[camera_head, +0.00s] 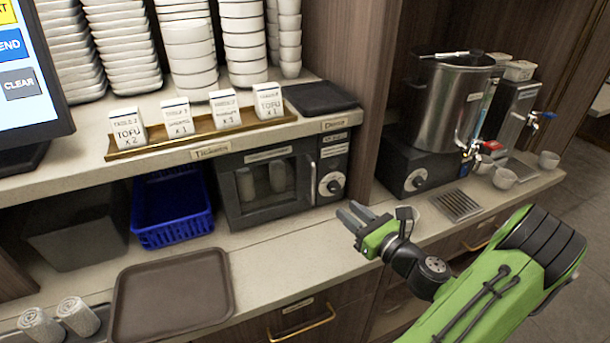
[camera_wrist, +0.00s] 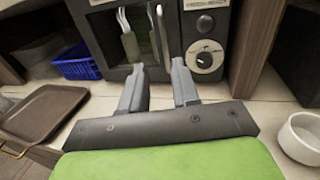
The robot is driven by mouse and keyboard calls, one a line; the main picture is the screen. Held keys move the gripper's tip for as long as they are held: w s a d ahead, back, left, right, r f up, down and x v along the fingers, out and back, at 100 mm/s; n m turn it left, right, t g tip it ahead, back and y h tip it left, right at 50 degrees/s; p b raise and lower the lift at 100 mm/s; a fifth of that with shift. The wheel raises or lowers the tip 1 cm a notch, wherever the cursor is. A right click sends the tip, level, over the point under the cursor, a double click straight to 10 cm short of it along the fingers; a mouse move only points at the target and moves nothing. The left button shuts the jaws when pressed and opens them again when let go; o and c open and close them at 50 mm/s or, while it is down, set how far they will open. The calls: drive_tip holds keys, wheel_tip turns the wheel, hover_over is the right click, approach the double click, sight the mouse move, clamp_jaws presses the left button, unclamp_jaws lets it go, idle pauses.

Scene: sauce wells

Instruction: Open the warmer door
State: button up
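The warmer (camera_head: 285,210) is a dark box on the counter under the shelf, with a glass-fronted door (camera_head: 262,207) that looks shut. Pale containers show through the glass. A slim upright door handle (camera_head: 313,180) is at the door's right edge, beside a panel with a round white dial (camera_head: 332,184). My gripper (camera_head: 350,210) is open and empty in front of the warmer's right side. In the wrist view, the two fingers of my gripper (camera_wrist: 158,70) point at the warmer, with the handle (camera_wrist: 162,38) beyond the gap between them. I see no contact with the handle.
A blue basket (camera_head: 172,210) stands left of the warmer, and a brown tray (camera_head: 173,295) lies on the front counter. A steel urn (camera_head: 450,100) and a drip grate (camera_head: 456,205) are to the right. A white bowl (camera_wrist: 302,135) is right of my gripper. The counter before the door is clear.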

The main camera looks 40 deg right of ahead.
hover_over(313, 200)
drive_tip(key=shift+w+d, duration=0.2)
drive_tip(key=shift+w, duration=0.1)
clamp_jaws()
